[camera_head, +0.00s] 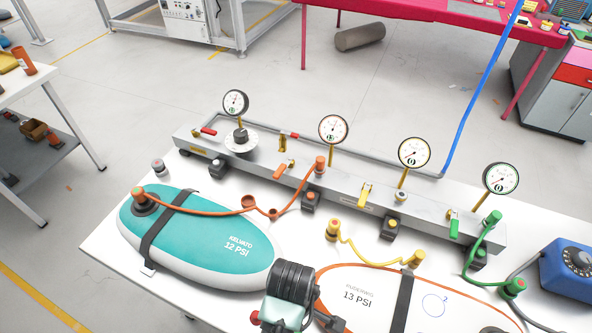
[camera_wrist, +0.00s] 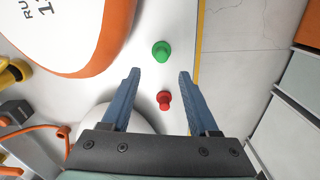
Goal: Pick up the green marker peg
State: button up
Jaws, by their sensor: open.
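The green marker peg (camera_wrist: 161,49) stands on the white table top in the wrist view, just beyond my fingertips and roughly centred between them. A red peg (camera_wrist: 164,100) stands nearer, in the gap between the two fingers as seen from the wrist. My gripper (camera_wrist: 158,76) is open, with its two blue-grey fingers apart and nothing held. I cannot make out the green peg in the head view, where my arm covers part of the table's front edge.
An orange-rimmed white board (camera_wrist: 120,30) lies left of the green peg; it also shows in the head view (camera_head: 340,285). A teal board (camera_head: 200,235), a gauge manifold (camera_head: 350,195) and a blue device (camera_head: 568,268) share the table. The table's yellow edge (camera_wrist: 199,45) runs close right of the pegs.

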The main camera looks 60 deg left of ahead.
jog(key=shift+w+d+f+p, duration=0.1)
jog(key=shift+d+f+p, duration=0.15)
jog(key=shift+f, duration=1.15)
jog(key=shift+d+f+p, duration=0.1)
jog(key=shift+d+f, duration=0.15)
jog(key=shift+f, duration=1.1)
grip_shut()
